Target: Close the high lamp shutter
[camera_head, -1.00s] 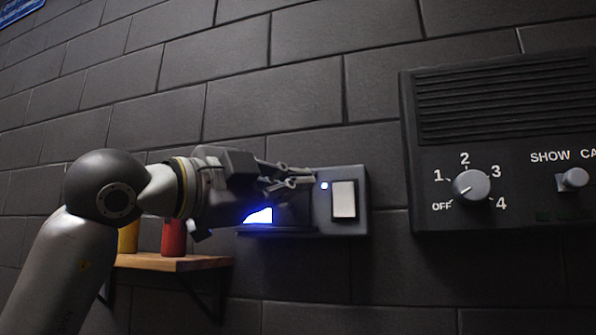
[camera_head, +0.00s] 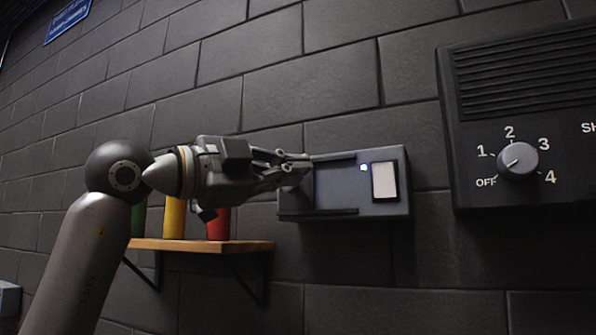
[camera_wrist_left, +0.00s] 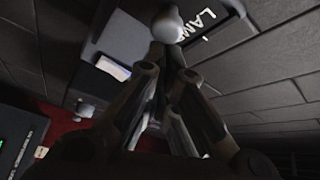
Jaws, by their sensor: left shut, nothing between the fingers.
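The lamp box (camera_head: 404,209) is a grey wall unit with a pale rectangular panel (camera_head: 385,181), a small blue light (camera_head: 363,168), and dark rails along the top (camera_head: 335,158) and bottom (camera_head: 318,213) of its left part. A dark grey surface lies between the rails, with no bright glow showing there. My left gripper (camera_head: 303,166) is shut and empty at the box's left end, partly covering it; contact is unclear. The left wrist view shows the gripper's fingers (camera_wrist_left: 165,62) close together near a pale rounded knob (camera_wrist_left: 168,28). My right gripper is out of view.
A wooden shelf (camera_head: 200,245) with green, yellow (camera_head: 174,218) and red (camera_head: 218,224) cylinders is below my left arm. A control panel with a numbered dial (camera_head: 518,161) is to the right. Dark block wall surrounds the box.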

